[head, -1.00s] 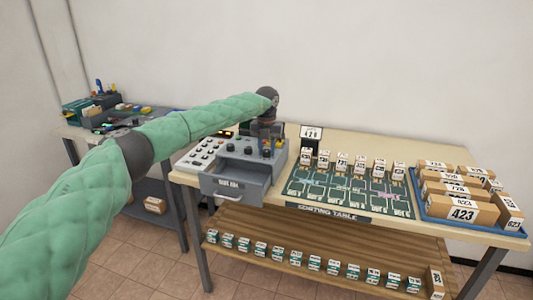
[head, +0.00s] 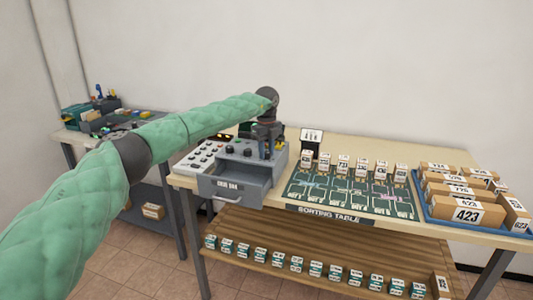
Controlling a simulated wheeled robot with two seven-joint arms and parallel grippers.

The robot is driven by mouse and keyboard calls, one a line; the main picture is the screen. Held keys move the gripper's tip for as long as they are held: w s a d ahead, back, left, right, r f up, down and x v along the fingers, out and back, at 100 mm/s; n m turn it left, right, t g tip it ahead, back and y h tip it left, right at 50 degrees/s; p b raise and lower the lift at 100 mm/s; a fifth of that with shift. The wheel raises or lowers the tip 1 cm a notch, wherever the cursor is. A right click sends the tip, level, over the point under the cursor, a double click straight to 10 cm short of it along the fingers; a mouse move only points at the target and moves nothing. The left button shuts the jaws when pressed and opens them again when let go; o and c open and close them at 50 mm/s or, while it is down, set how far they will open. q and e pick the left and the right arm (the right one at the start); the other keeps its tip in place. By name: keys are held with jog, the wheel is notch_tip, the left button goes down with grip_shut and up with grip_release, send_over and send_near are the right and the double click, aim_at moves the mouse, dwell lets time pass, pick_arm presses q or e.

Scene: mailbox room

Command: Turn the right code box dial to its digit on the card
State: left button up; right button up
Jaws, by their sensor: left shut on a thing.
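The grey code box (head: 243,171) stands on the left part of the sorting table, with an open drawer (head: 232,187) at its front. Dark dials (head: 238,150) show on its top. My left gripper (head: 268,152) points down over the right end of the box top and is shut on the right dial, which is mostly hidden behind the fingers. A white card (head: 311,136) on a dark stand is behind the box to the right; its digits are too small to read surely. My right gripper is not in view.
A white button panel (head: 201,157) is left of the box. To the right are a green sorting mat (head: 350,192) with small upright boxes and a blue tray (head: 440,210) of cartons. A lower shelf (head: 330,250) holds several small boxes.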

aim_at(266, 152)
pick_arm(q)
jog(key=shift+r+n, duration=0.15)
jog(key=shift+n, duration=0.95)
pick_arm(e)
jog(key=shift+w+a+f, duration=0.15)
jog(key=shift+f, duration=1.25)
pick_arm(q)
jog(key=o, duration=1)
jog(key=shift+r+b, duration=0.35)
notch_tip(266, 152, up, 6)
jog(key=shift+f+b, duration=0.1)
jog(key=shift+b, duration=0.35)
jog(key=shift+r, duration=0.5)
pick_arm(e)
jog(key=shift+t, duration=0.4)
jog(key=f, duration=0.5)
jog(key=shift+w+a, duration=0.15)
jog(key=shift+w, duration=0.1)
